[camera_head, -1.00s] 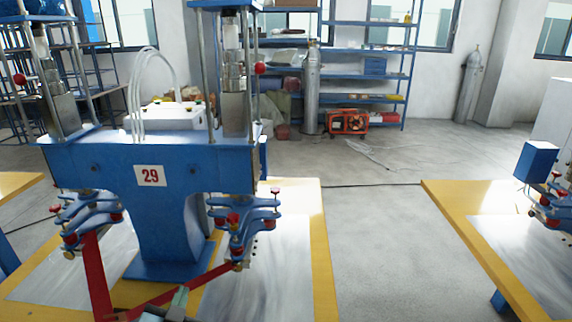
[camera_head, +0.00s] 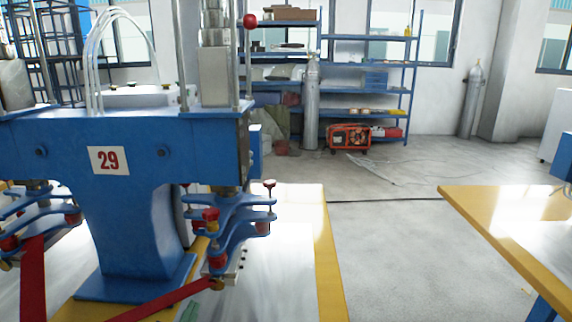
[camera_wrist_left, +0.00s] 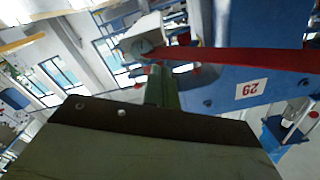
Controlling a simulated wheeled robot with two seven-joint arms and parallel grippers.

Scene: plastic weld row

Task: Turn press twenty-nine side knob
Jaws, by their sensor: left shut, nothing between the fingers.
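The blue press (camera_head: 75,140) with the red "29" plate (camera_head: 109,160) stands at the left of the head view. A red ball knob (camera_head: 250,20) sticks out on its upper right side. My left gripper (camera_head: 190,312) just shows at the bottom edge, below and in front of that clamp head. In the left wrist view its greenish fingers (camera_wrist_left: 160,88) are shut and empty, with the press's number plate (camera_wrist_left: 251,89) to their right. My right gripper is out of view.
Red bars (camera_head: 165,299) run low across the press front. A yellow-edged table (camera_head: 500,235) stands at the right, with open grey floor (camera_head: 385,240) between. Blue shelves (camera_head: 375,88), a gas cylinder (camera_head: 311,105) and an orange machine (camera_head: 348,139) are at the back.

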